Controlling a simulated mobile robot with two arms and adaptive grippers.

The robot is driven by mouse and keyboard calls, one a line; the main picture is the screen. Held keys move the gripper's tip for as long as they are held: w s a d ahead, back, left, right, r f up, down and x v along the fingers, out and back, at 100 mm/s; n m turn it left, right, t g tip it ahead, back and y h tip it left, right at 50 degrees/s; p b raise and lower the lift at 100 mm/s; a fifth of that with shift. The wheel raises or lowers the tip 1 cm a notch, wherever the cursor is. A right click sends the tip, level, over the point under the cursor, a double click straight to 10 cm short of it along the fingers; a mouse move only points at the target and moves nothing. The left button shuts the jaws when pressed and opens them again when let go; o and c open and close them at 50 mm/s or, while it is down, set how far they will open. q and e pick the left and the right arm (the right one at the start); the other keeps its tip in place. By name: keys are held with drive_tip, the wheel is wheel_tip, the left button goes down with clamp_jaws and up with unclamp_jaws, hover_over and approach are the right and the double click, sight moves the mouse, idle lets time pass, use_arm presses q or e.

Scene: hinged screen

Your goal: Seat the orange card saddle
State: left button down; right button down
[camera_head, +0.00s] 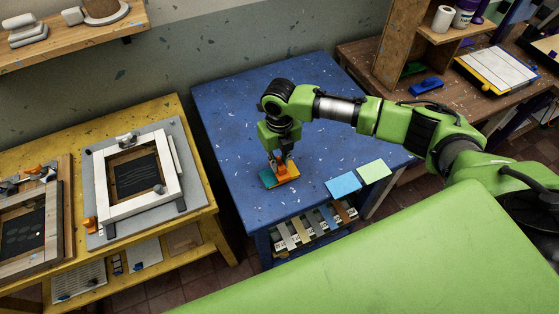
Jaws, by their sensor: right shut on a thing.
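My right gripper (281,162) points down over the blue table (230,140) and is shut on a small orange piece (279,170), which I take to be the orange card saddle. The fingers partly hide it. An orange card (292,173) and a teal card edge (267,181) show around and under the fingertips; I cannot tell whether the held piece touches them. A light blue card (343,185) and a light green card (374,171) lie side by side near the table's front right edge. My left gripper is not in view.
A rack of several strips (310,232) sits under the blue table's front edge. The blue table's left and back are clear.

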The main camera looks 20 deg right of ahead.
sight(280, 163)
drive_tip(key=shift+f, duration=0.15)
idle(0.4)
drive_tip(key=shift+f+b, duration=0.4)
drive_tip(key=shift+f, duration=0.35)
drive_tip(key=c, duration=1.9)
unclamp_jaws()
drive_tip(key=shift+r, duration=0.15)
wheel_tip(280, 163, up, 12)
